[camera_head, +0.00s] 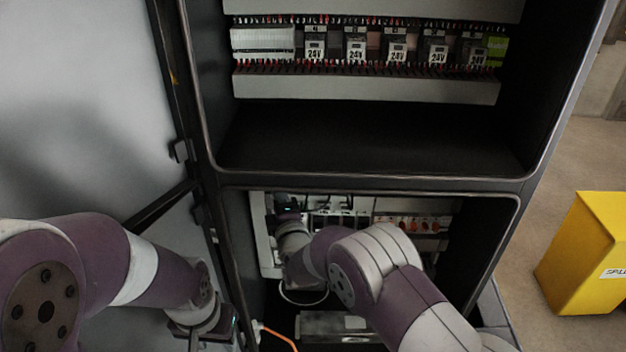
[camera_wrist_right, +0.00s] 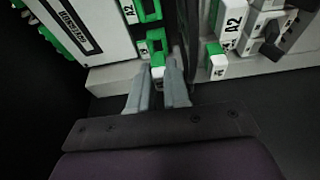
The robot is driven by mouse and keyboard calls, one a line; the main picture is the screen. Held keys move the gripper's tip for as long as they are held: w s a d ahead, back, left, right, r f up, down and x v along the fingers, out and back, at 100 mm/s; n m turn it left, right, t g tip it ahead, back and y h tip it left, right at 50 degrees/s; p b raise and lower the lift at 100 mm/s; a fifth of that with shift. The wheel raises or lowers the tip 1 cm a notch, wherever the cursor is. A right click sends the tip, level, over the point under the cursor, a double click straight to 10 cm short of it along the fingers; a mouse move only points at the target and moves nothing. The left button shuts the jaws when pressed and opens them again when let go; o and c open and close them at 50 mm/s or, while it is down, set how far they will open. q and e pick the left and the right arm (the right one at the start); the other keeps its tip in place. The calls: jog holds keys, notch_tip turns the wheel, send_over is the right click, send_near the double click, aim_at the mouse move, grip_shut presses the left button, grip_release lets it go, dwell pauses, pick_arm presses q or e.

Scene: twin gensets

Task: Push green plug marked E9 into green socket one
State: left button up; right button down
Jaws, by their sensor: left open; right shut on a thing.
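In the right wrist view, my right gripper (camera_wrist_right: 158,88) is shut on a small plug (camera_wrist_right: 157,72). A second green socket (camera_wrist_right: 148,9) is above, by a label reading A2. Which socket is number one cannot be read. In the head view, my right arm reaches into the lower cabinet bay, its gripper (camera_head: 288,212) small and dark. My left gripper (camera_head: 222,330) is open, low at the left.
A green and white connector (camera_wrist_right: 216,62) is right of my fingers in the wrist view. The upper bay holds a row of 24V relays (camera_head: 397,50). An orange cable (camera_head: 280,336) hangs low. A yellow box (camera_head: 585,255) stands on the floor at right.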

jog(key=shift+w+b, duration=0.4)
jog(key=shift+w, duration=0.35)
jog(key=shift+w+b, duration=0.6)
jog(key=shift+b, duration=0.05)
dwell(1.8)
jog(key=c, duration=1)
grip_release()
